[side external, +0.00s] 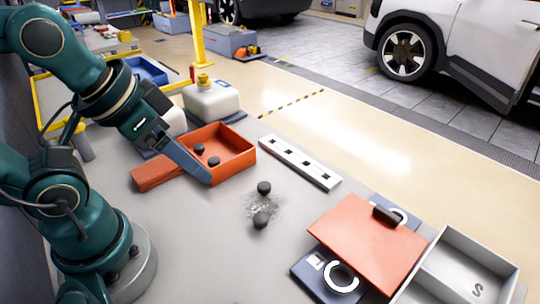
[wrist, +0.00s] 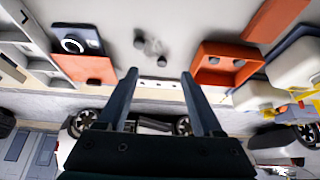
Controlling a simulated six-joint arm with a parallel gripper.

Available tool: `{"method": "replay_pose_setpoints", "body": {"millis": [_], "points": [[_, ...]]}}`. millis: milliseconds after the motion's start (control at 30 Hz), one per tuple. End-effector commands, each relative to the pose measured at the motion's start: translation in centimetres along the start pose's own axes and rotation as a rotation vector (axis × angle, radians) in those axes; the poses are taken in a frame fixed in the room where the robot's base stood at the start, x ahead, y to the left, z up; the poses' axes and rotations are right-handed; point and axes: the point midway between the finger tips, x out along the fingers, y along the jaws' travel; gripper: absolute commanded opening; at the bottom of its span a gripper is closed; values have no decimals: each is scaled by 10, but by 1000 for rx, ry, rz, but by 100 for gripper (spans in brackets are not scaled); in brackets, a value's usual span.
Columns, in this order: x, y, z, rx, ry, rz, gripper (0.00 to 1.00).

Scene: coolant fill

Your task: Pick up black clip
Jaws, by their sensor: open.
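Several small dark rounded pieces that look like black clips are in view. One black clip (side external: 264,187) and a second black clip (side external: 261,220) lie on the grey table around a speckled grey patch. Two more sit inside the orange bin (side external: 235,140), one of them a black clip (side external: 214,161) near its front. In the wrist view, the loose clips (wrist: 138,42) show beyond and between my fingertips, and the bin (wrist: 202,66) is at right. My gripper (wrist: 160,74) is open and empty.
A white strip with dark square holes (side external: 300,163) lies right of the bin. An orange panel (side external: 350,235) with a black handle-like part rests over dark blue plates, beside a grey divided tray (side external: 460,245). White jugs (side external: 212,101) stand behind the bin. Table around the loose clips is clear.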

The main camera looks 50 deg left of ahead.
Motion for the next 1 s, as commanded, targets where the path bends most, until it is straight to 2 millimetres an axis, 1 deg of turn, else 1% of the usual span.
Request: {"method": "replay_pose_setpoints", "body": {"millis": [267,367,467,667,733,867,967,1000], "points": [[0,0,0,0,0,0,71],[-3,0,-2,0,3,0,71],[-13,0,-8,0,5,0,71],[-45,0,-26,0,7,0,71],[-37,3,-19,-108,-89,26,71],[-25,12,-11,-339,-253,89,71],[-19,20,-8,-549,-393,146,71],[-16,24,-9,-645,-454,173,71]]}}
